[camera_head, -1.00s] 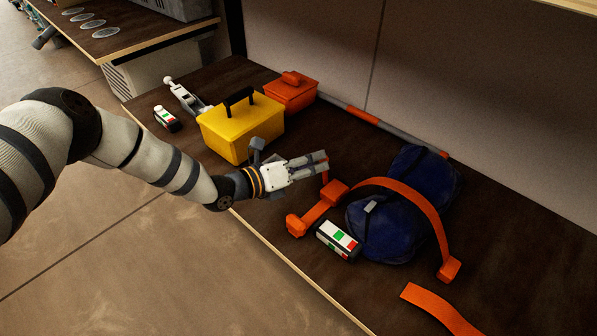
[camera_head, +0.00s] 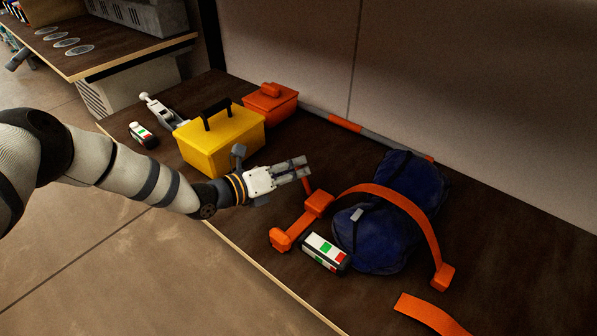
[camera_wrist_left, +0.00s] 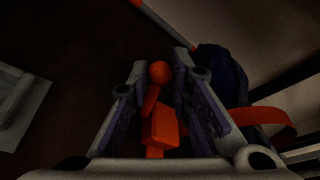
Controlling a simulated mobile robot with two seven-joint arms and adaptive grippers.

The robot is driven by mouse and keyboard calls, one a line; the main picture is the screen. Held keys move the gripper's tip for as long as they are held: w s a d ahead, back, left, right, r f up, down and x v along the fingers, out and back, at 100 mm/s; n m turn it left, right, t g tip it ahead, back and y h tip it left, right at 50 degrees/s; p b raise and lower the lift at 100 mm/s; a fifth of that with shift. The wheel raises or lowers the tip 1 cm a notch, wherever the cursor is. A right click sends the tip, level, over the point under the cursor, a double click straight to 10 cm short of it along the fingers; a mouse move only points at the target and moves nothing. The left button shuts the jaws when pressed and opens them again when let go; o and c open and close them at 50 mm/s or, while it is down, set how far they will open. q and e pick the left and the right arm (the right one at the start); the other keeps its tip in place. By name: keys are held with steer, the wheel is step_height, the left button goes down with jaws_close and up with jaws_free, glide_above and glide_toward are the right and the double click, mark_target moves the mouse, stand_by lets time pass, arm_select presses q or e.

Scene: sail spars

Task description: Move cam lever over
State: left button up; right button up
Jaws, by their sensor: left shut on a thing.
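The cam lever (camera_head: 307,186) is a short orange rod rising from an orange block (camera_head: 319,203) on the dark bench. In the left wrist view the lever (camera_wrist_left: 151,98) ends in a round orange knob (camera_wrist_left: 160,72) and leans over its block (camera_wrist_left: 160,128). My left gripper (camera_head: 304,169) reaches in from the left, low over the bench, and is shut on the lever. Its fingers flank the lever in the wrist view (camera_wrist_left: 160,85) and partly hide it in the head view. My right gripper is not in view.
A blue bag (camera_head: 378,238) under an orange strap (camera_head: 408,207) lies to the right. A white, green and red box (camera_head: 325,252) sits in front. A yellow toolbox (camera_head: 222,143) and an orange box (camera_head: 271,104) stand behind the gripper. A striped pole (camera_head: 345,125) lies along the wall.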

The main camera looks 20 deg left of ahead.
arm_select(q)
steer(key=shift+a, duration=0.1)
steer(key=shift+w+a+f+b, duration=0.25)
steer(key=shift+a+f+b, duration=0.5)
steer(key=shift+a, duration=0.15)
steer(key=shift+w, duration=0.1)
steer(key=shift+o, duration=0.4)
steer(key=shift+w+a+f+b, duration=0.15)
steer(key=shift+a+f+b, duration=0.5)
steer(key=shift+f+b, duration=0.3)
